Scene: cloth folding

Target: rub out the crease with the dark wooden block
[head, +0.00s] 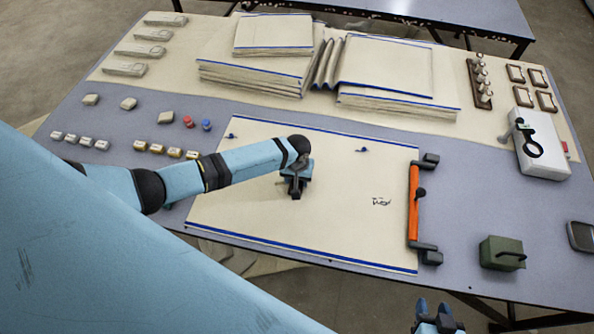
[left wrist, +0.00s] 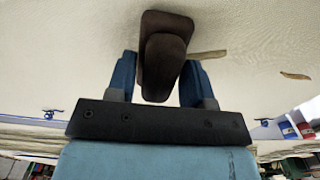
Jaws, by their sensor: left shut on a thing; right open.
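The cream cloth with blue edges (head: 335,225) lies flat in the middle of the table. My left gripper (head: 296,188) is over its middle, pointing down. In the left wrist view my left gripper (left wrist: 160,85) is shut on the dark wooden block (left wrist: 163,55). I cannot tell whether the block touches the cloth. A narrow brown, crease-like mark (left wrist: 209,54) shows right beside the block, and a second brown mark (left wrist: 295,76) lies farther right. A small dark scribble (head: 381,201) is on the cloth's right part. My right gripper (head: 437,318) is open and empty at the bottom edge.
An orange bar with black ends (head: 413,205) lies along the cloth's right edge. A green box (head: 502,253) stands at the right front. Folded cloth stacks (head: 385,70) fill the back. A white device (head: 541,148) stands at the right. Small blocks (head: 165,148) and red and blue pieces (head: 188,122) lie left.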

